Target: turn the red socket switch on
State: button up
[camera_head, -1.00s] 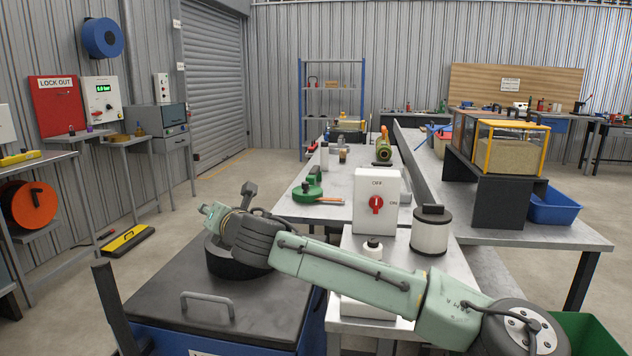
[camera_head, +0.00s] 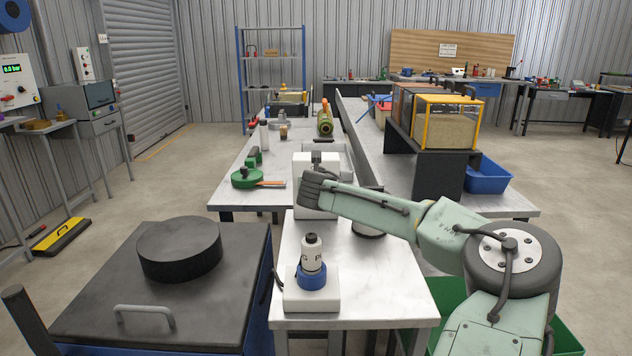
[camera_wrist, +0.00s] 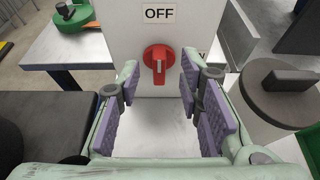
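The red switch (camera_wrist: 158,62) is a round red knob with a raised bar, on the front of a white box (camera_wrist: 120,40). The bar stands roughly vertical, under a label reading OFF. In the head view the white box (camera_head: 301,161) stands on the bench, and my arm hides the knob. My gripper (camera_wrist: 160,90) is open in the wrist view. Its purple-padded fingers stand apart either side of the knob, and nothing is between them. The knob lies straight ahead of the gap; I cannot see any contact. The second label, at the right, is mostly hidden by a finger.
A lidded jar (camera_wrist: 285,85) stands close to the right of my gripper. A white-and-blue plug piece (camera_head: 312,265) sits on the near bench (camera_head: 375,295). A black disc (camera_head: 180,250) lies on the dark chest at left. A green tool (camera_head: 250,177) lies on the farther bench.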

jog(key=shift+p+x, duration=0.3)
jog(key=shift+x, duration=1.55)
jog(key=shift+c, duration=0.5)
grip_shut()
